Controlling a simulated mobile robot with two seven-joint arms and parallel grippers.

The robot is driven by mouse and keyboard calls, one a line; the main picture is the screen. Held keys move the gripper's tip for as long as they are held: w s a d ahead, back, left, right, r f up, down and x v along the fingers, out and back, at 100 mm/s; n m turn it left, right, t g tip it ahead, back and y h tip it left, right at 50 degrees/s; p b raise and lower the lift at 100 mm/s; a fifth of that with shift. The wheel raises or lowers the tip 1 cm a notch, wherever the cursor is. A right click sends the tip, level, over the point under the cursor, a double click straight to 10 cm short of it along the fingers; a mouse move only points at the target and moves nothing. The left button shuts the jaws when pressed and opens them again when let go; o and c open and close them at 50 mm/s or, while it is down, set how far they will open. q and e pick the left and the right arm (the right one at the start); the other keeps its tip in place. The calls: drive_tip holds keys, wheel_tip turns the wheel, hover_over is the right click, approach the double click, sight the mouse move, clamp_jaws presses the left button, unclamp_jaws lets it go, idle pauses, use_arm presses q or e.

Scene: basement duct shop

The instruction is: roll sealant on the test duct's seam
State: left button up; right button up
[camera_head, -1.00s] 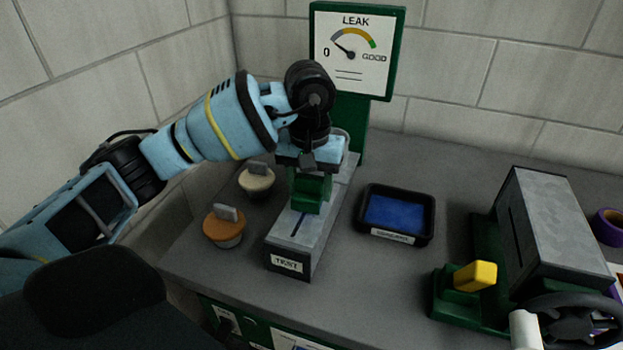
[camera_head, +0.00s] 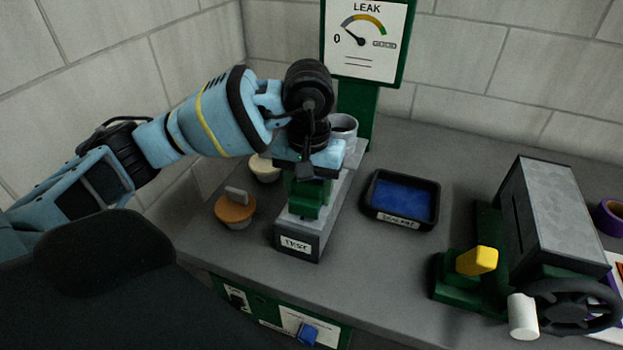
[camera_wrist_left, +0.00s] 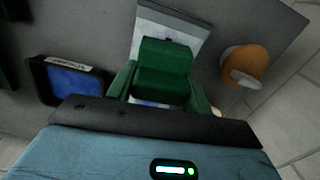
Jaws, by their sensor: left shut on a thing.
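The grey test duct (camera_head: 299,245) lies on the bench with its TEST label facing me. My left gripper (camera_head: 309,178) is above the duct, shut on a green block-like tool, seemingly the sealant roller (camera_head: 307,202). The roller is over the duct's top, nearer its front end; I cannot tell whether it touches. In the left wrist view the green roller (camera_wrist_left: 163,68) stands in front of the light duct top (camera_wrist_left: 150,30). The gripper and roller hide most of the seam. The black sealant tray (camera_head: 405,224) with blue sealant is right of the duct. My right gripper is out of view.
A leak gauge (camera_head: 365,40) stands behind, its needle near 0. An orange-topped plug (camera_head: 235,207) and a cream-topped plug (camera_head: 264,168) are left of the duct. A grey machine (camera_head: 555,220) with a handwheel (camera_head: 573,306) stands right. Bench between tray and machine is clear.

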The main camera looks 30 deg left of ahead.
use_arm(q)
drive_tip(key=shift+s+d+r, duration=0.1)
drive_tip(key=shift+s, duration=0.3)
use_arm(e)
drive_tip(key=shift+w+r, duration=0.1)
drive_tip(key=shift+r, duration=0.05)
use_arm(q)
drive_tip(key=shift+s, duration=0.1)
drive_tip(key=shift+s+d, duration=0.15)
drive_tip(key=shift+s, duration=0.45)
drive_tip(key=shift+s+d+p, duration=0.25)
drive_tip(key=shift+s+p, duration=0.05)
drive_tip(key=shift+s, duration=0.75)
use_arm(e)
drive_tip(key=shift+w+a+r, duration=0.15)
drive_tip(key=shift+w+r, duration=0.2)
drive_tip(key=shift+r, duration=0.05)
